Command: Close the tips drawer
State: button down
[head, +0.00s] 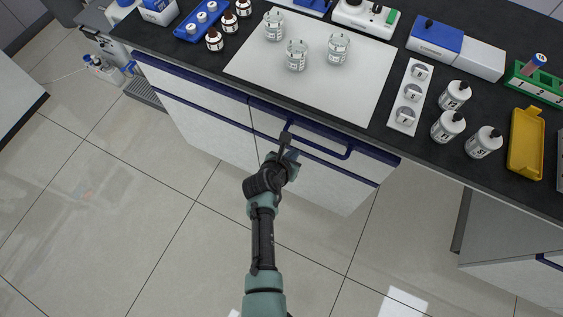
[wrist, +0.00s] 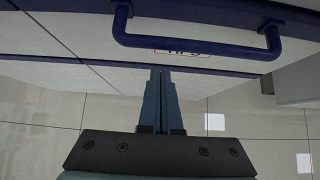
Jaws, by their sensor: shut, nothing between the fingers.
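The tips drawer (head: 330,160) is in the white cabinet under the dark bench top, with a blue top edge and a blue bar handle (head: 315,147). In the wrist view its front (wrist: 70,35) fills the top, with the handle (wrist: 195,47) and a partly hidden, upside-down label (wrist: 182,52). No open drawer interior shows; I cannot tell whether the front is fully flush. My gripper (head: 286,136) is shut and empty, in front of the drawer near the handle's left part. In the wrist view the closed fingertips (wrist: 161,72) point at the front, just below the handle; contact cannot be told.
A grey mat (head: 340,85) with several glass beakers lies on the bench above the drawer. White bottles (head: 447,126) and a yellow tray (head: 525,145) stand to the right. Another blue-edged drawer front (head: 195,85) adjoins on the left. The tiled floor (head: 130,200) in front is clear.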

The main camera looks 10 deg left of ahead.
jog(key=p+v, duration=0.2)
jog(key=v, duration=0.5)
jog(key=shift+a, duration=0.2)
